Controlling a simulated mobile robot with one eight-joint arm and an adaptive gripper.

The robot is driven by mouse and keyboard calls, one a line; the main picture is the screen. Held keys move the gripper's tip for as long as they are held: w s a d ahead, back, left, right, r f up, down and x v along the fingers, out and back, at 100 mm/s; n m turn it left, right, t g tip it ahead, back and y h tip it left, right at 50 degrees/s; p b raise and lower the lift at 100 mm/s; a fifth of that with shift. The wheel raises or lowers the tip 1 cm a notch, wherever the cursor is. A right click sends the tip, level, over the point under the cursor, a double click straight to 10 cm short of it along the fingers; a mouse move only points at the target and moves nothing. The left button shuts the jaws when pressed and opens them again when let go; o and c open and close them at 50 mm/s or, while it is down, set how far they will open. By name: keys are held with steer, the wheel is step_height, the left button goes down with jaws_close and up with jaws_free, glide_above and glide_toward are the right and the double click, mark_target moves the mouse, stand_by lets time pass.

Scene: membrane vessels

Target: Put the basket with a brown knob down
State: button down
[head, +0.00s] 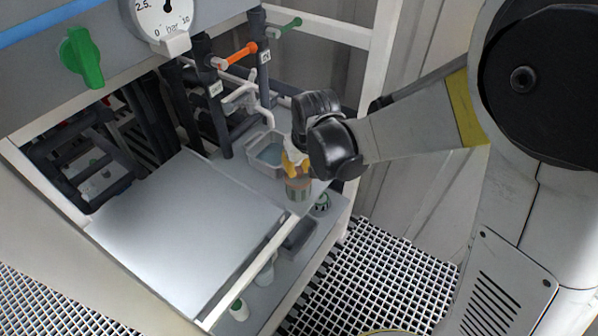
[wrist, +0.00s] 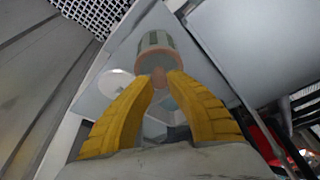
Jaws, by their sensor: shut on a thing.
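The basket (head: 298,189) is a small pale cylinder with grey-green slotted sides and a brown knob. My gripper (head: 296,168), with yellow fingers, is shut on the knob from above. The basket hangs below the fingertips by the front edge of the grey shelf; I cannot tell whether its underside touches anything. In the wrist view the yellow fingers (wrist: 160,82) close on both sides of the brown knob (wrist: 160,76), and the basket (wrist: 157,48) shows beyond it. Part of the knob is hidden by the fingers.
A clear basin of bluish liquid (head: 268,156) stands just behind the basket, under a white tap (head: 241,96). A flat grey panel (head: 180,230) lies at left. Below are a dark-patterned cup (head: 321,205), a grey vessel (head: 265,273) and a green-topped vessel (head: 239,310). Pipes stand behind.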

steer(key=c, duration=1.8)
jaws_free()
steer(key=shift+f, duration=0.15)
steer(key=o, duration=0.4)
steer(key=p+v, duration=0.5)
steer(key=v, duration=0.7)
steer(key=s+d+r+m+t+h, duration=0.1)
steer(key=s+d+r+m+t, duration=0.2)
steer(key=s+d+r, duration=0.4)
steer(key=s+d, duration=0.7)
steer(key=shift+m+t, duration=0.3)
steer(key=shift+t, duration=0.1)
